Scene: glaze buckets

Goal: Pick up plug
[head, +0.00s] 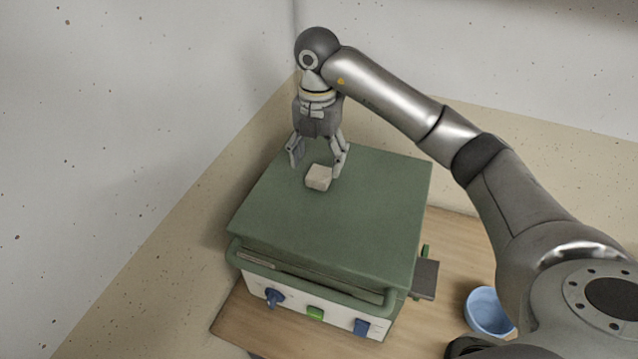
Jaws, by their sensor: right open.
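A small pale beige block (318,178), which looks like the plug, lies on the flat green top of a box-shaped machine (357,217). My right gripper (316,168) points down over the machine's top, just behind the block. Its two fingers are spread apart, one at the left and one at the right, with nothing held between them. The right fingertip is close to the block; I cannot tell whether it touches. My left gripper is not in view.
The machine stands on a wooden table (455,248) near a wall corner. Its front has a blue knob (274,297), a green button (315,313) and a blue switch (361,327). A grey ledge (425,280) juts from its right side. A blue bowl (484,312) stands at right.

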